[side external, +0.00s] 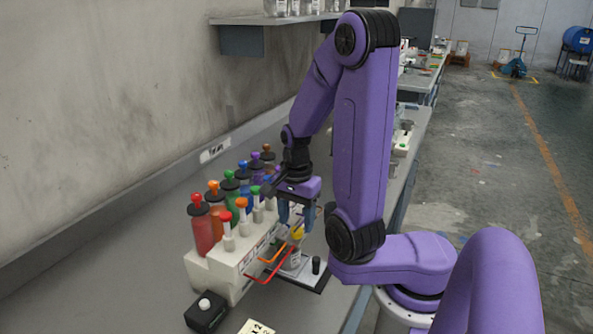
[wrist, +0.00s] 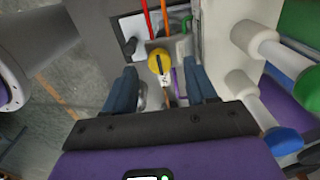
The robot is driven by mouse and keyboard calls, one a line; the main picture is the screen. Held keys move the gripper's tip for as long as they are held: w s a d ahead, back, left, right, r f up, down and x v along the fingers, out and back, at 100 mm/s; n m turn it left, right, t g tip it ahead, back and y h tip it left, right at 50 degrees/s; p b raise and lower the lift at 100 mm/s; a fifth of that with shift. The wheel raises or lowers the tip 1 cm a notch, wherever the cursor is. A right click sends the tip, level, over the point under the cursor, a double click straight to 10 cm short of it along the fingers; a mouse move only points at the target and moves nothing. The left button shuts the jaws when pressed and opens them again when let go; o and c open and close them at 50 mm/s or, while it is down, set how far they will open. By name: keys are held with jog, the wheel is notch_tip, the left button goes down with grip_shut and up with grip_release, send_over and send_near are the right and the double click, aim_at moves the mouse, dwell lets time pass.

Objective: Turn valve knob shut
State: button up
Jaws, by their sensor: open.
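A yellow round knob (wrist: 160,62) shows in the wrist view, with a small white marked patch (wrist: 165,80) on its near side. It also shows in the side view as a small yellow spot (side external: 297,233) below my gripper (side external: 296,218). My gripper is open; in the wrist view its two blue fingers (wrist: 162,72) stand left and right of the knob, with gaps between. I cannot tell how far the knob is turned or its exact height against the fingertips. Dispensers with white stems and coloured caps (side external: 226,216) line the white block (side external: 236,260).
Colour bottles, such as a red one (side external: 201,228), stand behind the stems. Red and orange tubes (side external: 271,278) stick out at the front, close to my gripper. A black box with a white button (side external: 206,311) sits at the front left. Stems (wrist: 255,40) crowd the wrist view's right.

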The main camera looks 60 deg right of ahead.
aim_at(296, 229)
notch_tip(296, 229, up, 15)
dwell(0.5)
jog(key=w+a+f+n, duration=0.3)
jog(key=a+f+n, duration=0.3)
jog(key=n, duration=1)
jog(key=s+a+f+n, duration=0.1)
jog(key=s+a+n, duration=0.1)
jog(key=s+n, duration=0.5)
jog(key=s+a+f+n, duration=0.2)
jog(key=s+n, duration=0.5)
jog(key=s, duration=0.1)
jog(key=shift+a+f+n, duration=0.15)
jog(key=shift+f+n, duration=0.1)
jog(key=shift+n, duration=0.15)
